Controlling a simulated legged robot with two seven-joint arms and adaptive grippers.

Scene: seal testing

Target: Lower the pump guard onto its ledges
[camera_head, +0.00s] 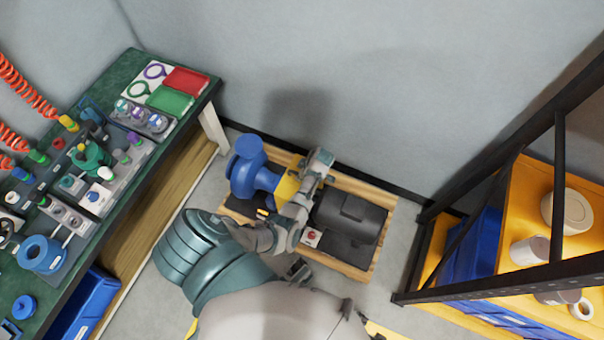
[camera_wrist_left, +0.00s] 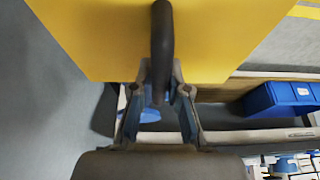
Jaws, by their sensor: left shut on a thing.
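The yellow pump guard (camera_head: 286,188) shows between the blue pump (camera_head: 250,170) and the dark motor (camera_head: 348,218), partly hidden by my left arm. In the left wrist view the guard (camera_wrist_left: 110,40) is a large yellow panel with a dark curved handle (camera_wrist_left: 161,35). My left gripper (camera_head: 312,178) is over the guard. In the wrist view its fingers (camera_wrist_left: 160,92) are shut on the handle. The ledges are hidden, and I cannot tell whether the guard touches them. I cannot make out my right gripper.
The pump and motor stand on a wooden pallet (camera_head: 378,192) against the grey wall. A green-topped workbench (camera_head: 122,65) with valves and fittings is at left. A dark-framed rack (camera_head: 490,160) with yellow shelves and blue bins is at right. A red button box (camera_head: 311,237) sits beside the motor.

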